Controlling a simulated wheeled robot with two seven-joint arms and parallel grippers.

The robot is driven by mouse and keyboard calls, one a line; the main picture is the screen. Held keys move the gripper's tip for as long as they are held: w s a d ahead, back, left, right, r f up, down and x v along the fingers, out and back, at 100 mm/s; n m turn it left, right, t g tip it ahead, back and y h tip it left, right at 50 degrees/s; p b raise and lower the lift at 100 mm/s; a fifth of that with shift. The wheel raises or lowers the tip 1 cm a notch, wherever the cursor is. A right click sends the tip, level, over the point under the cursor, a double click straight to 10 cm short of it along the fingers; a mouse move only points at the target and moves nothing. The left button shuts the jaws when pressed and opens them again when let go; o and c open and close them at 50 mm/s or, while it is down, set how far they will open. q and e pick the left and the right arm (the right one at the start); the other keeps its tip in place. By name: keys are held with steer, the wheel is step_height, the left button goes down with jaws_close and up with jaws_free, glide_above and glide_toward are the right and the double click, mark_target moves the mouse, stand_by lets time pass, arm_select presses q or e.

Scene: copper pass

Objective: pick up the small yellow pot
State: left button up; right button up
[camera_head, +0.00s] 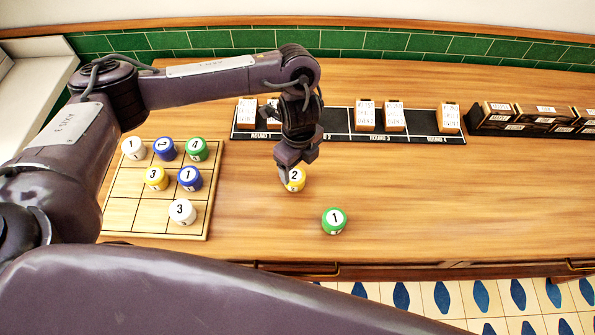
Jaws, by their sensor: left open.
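A small yellow pot (297,182) with a white lid marked 2 stands on the wooden counter, right of the grid board. My left gripper (292,178) points down over it from above. Its fingers are open and reach down at the pot's left side, and they hide part of the pot. I cannot tell whether they touch it. Another yellow pot (157,178), marked 3, stands on the grid board. My right gripper is not in view.
A green pot (334,221) marked 1 stands nearby, front right. The grid board (125,216) holds several white, blue, green and yellow pots. A black tray (338,122) with cards lies behind. Dark boxes (530,117) stand at right. The counter's right front is clear.

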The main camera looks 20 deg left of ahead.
mark_target(295, 175)
arm_select(q)
steer(key=shift+s+f, duration=0.4)
steer(key=shift+f, duration=0.05)
steer(key=shift+s+a+f, duration=0.2)
steer(key=shift+s+f, duration=0.4)
steer(key=shift+f, duration=0.15)
steer(key=f, duration=0.1)
steer(key=f+b, duration=0.1)
steer(key=shift+w+a+f, duration=0.1)
steer(key=shift+w+f, duration=0.35)
steer(key=shift+f, duration=0.2)
steer(key=c, duration=0.9)
steer(key=shift+c, duration=1.2)
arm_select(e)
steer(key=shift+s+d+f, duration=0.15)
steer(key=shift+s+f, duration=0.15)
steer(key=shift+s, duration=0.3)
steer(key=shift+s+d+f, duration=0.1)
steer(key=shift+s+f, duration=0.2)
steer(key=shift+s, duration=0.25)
